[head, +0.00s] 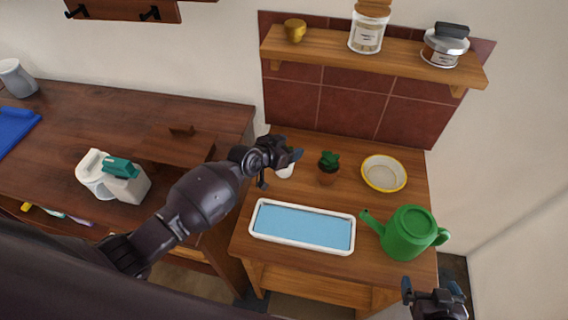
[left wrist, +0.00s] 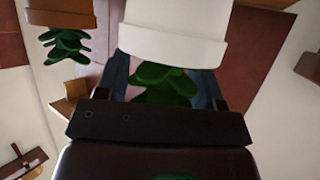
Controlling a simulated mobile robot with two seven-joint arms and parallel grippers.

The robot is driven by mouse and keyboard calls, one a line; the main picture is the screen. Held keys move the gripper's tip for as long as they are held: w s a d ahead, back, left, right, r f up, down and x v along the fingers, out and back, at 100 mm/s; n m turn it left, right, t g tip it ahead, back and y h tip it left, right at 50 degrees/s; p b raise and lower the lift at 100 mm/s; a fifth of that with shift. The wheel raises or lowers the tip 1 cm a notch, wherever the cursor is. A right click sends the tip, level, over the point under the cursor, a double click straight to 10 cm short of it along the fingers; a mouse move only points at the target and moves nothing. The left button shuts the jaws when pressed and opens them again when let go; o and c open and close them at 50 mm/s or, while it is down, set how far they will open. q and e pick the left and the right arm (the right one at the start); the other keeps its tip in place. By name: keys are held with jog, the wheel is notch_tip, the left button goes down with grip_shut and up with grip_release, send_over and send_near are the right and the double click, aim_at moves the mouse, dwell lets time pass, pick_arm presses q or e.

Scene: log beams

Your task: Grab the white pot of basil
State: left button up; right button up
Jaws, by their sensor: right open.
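The white pot of basil (head: 285,171) stands on the small wooden table, mostly hidden behind my left gripper (head: 280,164) in the head view. In the left wrist view the white pot (left wrist: 175,35) fills the upper middle, inverted in the picture, with its green leaves (left wrist: 160,85) between the two fingers. The fingers are spaced apart at the pot, and its rim hides their tips. I cannot tell whether they press on it. My right gripper (head: 432,289) is open and empty at the lower right, in front of the table.
A small terracotta pot with a green plant (head: 328,172) stands just right of the white pot. A yellow-rimmed bowl (head: 384,187), a green watering can (head: 408,236) and a blue tray with a white rim (head: 302,249) are also on the table. A shelf (head: 390,62) hangs behind.

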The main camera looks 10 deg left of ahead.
pick_arm(q)
jog(key=c, duration=0.9)
grip_shut()
jog(key=shift+r, duration=0.1)
